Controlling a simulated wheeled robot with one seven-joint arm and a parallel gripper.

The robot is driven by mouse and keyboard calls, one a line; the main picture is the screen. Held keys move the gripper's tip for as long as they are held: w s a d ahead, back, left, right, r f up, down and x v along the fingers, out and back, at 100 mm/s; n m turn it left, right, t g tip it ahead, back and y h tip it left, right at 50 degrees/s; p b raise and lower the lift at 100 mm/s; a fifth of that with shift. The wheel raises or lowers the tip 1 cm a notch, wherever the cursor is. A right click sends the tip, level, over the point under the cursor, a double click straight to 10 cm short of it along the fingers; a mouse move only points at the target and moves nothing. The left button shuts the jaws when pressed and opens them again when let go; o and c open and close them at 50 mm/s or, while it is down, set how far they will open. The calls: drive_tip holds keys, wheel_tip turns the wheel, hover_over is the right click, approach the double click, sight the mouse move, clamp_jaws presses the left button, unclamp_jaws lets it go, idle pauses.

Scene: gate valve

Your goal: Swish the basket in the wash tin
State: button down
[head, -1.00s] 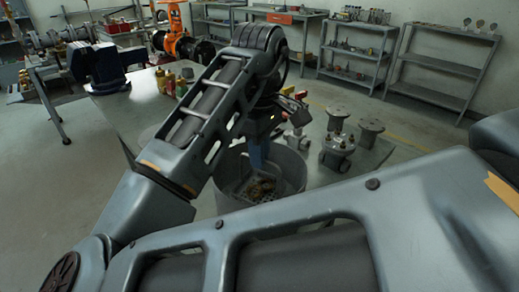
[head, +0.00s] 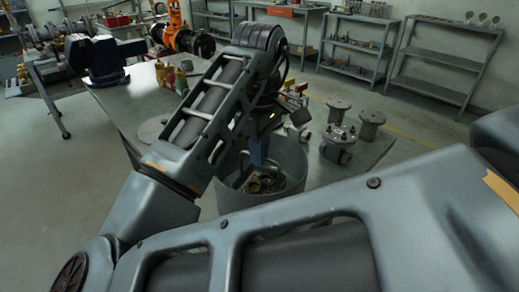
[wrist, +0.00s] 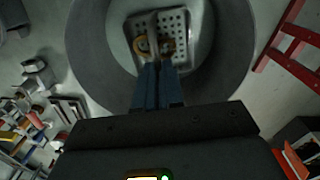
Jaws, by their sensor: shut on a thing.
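The wash tin (head: 294,160) is a round, deep grey tub below my forearm in the head view. In the wrist view its wide wall (wrist: 88,45) rings the basket. The basket (wrist: 178,20) is a pale metal tray with round holes, and it sits inside the tin's opening. Brass-coloured ring parts (wrist: 141,45) lie in it, and they also show in the head view (head: 262,181). My gripper (wrist: 158,66) points down into the tin, its blue fingers shut on the basket's upright grey handle. I cannot tell whether the basket touches the tin floor.
Grey flanged valve parts (head: 338,145) stand right of the tin. Small bottles (head: 170,80) stand behind my arm on the left. A red frame (wrist: 290,45) lies right of the tin in the wrist view. Shelves (head: 440,65) line the back wall.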

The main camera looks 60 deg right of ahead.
drive_tip(key=shift+f, duration=0.6)
drive_tip(key=shift+r+p, duration=0.75)
drive_tip(key=shift+p, duration=0.15)
drive_tip(key=shift+f, duration=0.75)
drive_tip(key=shift+r+p, duration=0.7)
drive_tip(key=shift+p, duration=0.15)
drive_tip(key=shift+f, duration=0.7)
drive_tip(key=shift+r+p, duration=0.75)
drive_tip(key=shift+p, duration=0.05)
drive_tip(key=shift+f, duration=0.75)
drive_tip(key=shift+r+p, duration=0.8)
drive_tip(key=shift+p, duration=0.05)
idle(0.5)
